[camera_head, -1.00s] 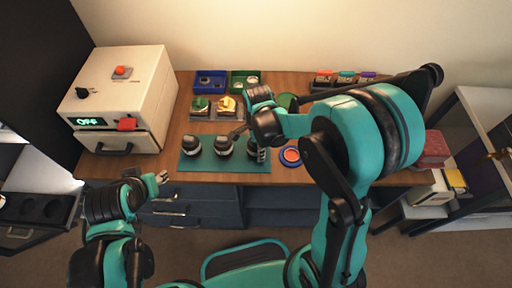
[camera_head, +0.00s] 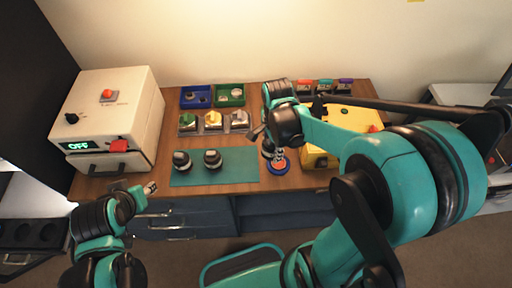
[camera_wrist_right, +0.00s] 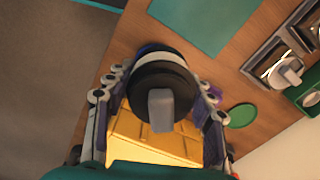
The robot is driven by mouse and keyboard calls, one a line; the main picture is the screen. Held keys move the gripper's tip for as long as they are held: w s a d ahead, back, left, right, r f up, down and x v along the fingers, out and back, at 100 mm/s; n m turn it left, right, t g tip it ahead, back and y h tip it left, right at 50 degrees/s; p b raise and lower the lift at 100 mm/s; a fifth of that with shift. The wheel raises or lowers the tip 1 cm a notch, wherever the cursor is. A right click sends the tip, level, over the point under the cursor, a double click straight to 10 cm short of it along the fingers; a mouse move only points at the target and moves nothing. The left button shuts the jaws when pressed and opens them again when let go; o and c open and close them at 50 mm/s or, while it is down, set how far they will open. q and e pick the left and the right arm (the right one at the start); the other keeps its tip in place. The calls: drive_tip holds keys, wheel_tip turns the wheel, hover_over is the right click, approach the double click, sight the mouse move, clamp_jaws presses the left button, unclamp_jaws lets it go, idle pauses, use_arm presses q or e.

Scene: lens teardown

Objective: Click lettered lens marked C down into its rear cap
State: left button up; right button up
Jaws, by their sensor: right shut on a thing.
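My right gripper (camera_head: 270,142) is shut on a dark lens (camera_head: 267,150), just above or at the round cap with a blue rim (camera_head: 279,167) right of the mat. Contact between lens and cap cannot be told. In the right wrist view the lens (camera_wrist_right: 160,82) sits between the fingers, its round black body with a grey block on its face toward the camera; a bit of blue rim (camera_wrist_right: 152,48) shows behind it. No letter is readable. Two other lenses (camera_head: 182,160) (camera_head: 212,159) stand on the teal mat (camera_head: 240,168). My left gripper (camera_head: 150,188) is by the counter's front edge; its jaw opening is unclear.
A white machine (camera_head: 110,115) reading OFF stands at left. Blue (camera_head: 194,105) and green (camera_head: 236,104) bins and several small fixtures (camera_head: 213,131) are behind the mat. A yellow box (camera_head: 350,118) with a red button is at right. The mat's right part is clear.

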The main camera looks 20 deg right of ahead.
sight(279, 164)
drive_tip(key=shift+s+d+r, duration=0.3)
drive_tip(key=shift+d+r, duration=0.15)
drive_tip(key=shift+d, duration=0.1)
drive_tip(key=shift+s+d, duration=0.15)
drive_tip(key=shift+d, duration=0.2)
drive_tip(key=f+b, duration=0.1)
drive_tip(key=d+f+b, duration=0.1)
drive_tip(key=f, duration=0.1)
drive_tip(key=w+d+f+b, duration=0.1)
drive_tip(key=shift+f, duration=0.35)
drive_tip(key=shift+f+b, duration=1.8)
drive_tip(key=shift+f, duration=0.15)
drive_tip(key=shift+f+b, duration=0.75)
drive_tip(key=shift+f, duration=0.05)
idle(2.2)
drive_tip(key=shift+a, duration=0.1)
drive_tip(key=shift+r+p, duration=2.5)
drive_tip(key=shift+r, duration=0.5)
